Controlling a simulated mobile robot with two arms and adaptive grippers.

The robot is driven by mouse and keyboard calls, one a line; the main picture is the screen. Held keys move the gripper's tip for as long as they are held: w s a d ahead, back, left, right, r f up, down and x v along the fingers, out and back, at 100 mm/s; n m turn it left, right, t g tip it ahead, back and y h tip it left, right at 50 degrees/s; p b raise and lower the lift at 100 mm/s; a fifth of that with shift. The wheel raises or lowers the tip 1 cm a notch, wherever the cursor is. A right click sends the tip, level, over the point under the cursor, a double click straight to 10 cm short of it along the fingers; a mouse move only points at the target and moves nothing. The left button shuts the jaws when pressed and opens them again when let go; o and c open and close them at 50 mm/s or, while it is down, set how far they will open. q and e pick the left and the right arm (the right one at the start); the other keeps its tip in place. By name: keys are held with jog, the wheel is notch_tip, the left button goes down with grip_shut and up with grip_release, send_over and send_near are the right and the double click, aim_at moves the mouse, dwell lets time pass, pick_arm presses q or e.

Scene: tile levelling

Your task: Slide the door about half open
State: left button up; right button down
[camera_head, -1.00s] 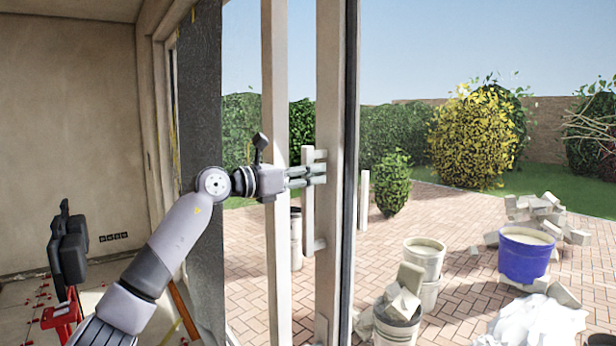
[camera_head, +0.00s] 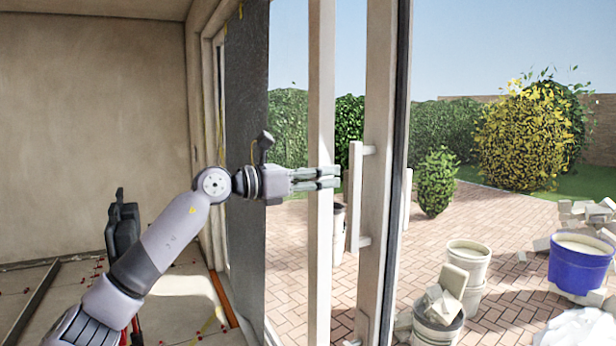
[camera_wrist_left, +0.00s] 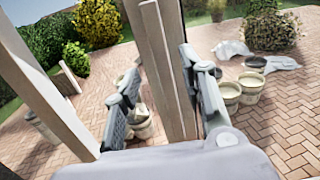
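The door's tall pale stile (camera_head: 376,130) stands upright in the middle of the head view. Its vertical bar handle (camera_head: 354,205) is fixed by two short brackets. My left gripper (camera_head: 340,178) points right, with its fingertips just left of the handle and apart from it. In the left wrist view, my left gripper's (camera_wrist_left: 162,105) two fingers are spread with nothing held. The handle bar (camera_wrist_left: 157,50) and stile (camera_wrist_left: 178,85) appear ahead, between the fingers. My right gripper is not in view.
Another pale upright (camera_head: 321,90) stands left of the handle, behind the gripper's fingers. A dark upright panel (camera_head: 247,90) is farther left. Outside are paving, buckets (camera_head: 467,262), a blue tub (camera_head: 580,262) and rubble. A black object (camera_head: 122,235) stands indoors at lower left.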

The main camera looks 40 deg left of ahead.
pick_arm(q)
jog(key=shift+v, duration=1.55)
jog(key=shift+d, duration=0.1)
